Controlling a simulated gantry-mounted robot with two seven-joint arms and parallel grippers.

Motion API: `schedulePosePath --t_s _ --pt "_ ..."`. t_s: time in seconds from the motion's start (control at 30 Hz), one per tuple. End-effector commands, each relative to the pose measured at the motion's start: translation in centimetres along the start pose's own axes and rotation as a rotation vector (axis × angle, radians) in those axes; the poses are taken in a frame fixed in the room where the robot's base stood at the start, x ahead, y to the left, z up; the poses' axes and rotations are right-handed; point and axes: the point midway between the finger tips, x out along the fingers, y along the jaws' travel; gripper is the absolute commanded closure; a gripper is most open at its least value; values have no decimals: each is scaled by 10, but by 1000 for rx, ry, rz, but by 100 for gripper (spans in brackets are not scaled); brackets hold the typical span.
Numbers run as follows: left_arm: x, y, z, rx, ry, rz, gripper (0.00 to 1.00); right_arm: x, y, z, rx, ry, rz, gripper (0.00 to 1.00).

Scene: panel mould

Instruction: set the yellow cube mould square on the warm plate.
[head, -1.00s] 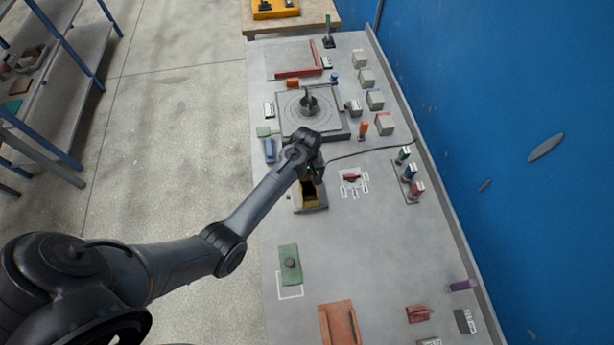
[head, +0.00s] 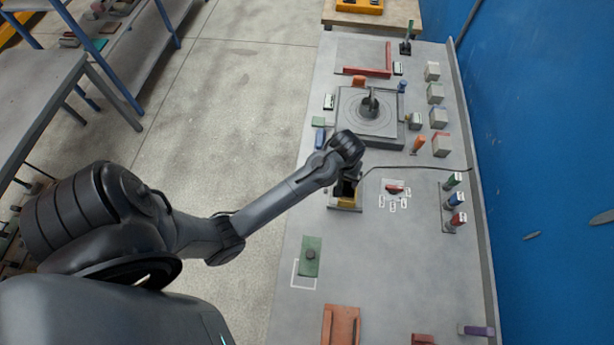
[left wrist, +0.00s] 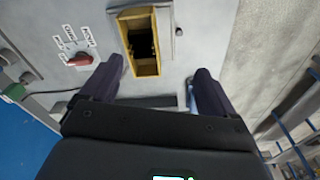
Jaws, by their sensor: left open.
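The yellow mould (head: 346,202) is an open rectangular frame beside the middle of the bench's left edge. My left gripper (head: 346,187) is above its far part and hides much of it. In the left wrist view the yellow mould (left wrist: 121,27) shows a dark opening, just ahead of my open fingers (left wrist: 155,84). The fingers are apart and hold nothing. A grey plate (head: 344,209) borders the mould and a black cable runs to it, so it looks like the warm plate. I cannot tell how squarely the mould sits. My right gripper is not seen.
A red dial (head: 394,189) with white labels lies right of the mould. A grey turntable (head: 348,123) stands beyond it. A green plate with a knob (head: 311,257) lies nearer. The bench between the green plate and the blocks is clear.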

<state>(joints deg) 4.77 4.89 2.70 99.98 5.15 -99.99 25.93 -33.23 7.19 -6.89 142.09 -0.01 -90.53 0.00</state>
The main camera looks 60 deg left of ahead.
Motion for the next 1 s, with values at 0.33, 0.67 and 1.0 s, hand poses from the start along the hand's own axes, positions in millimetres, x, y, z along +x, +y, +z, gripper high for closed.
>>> schedulePosePath --t_s 0.33,0.67,1.0 --pt "-43 -22 144 544 147 75 11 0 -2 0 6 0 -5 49" --pt "-84 -27 196 744 207 135 11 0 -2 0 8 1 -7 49" --pt "-86 -26 197 749 209 137 11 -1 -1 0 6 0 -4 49"
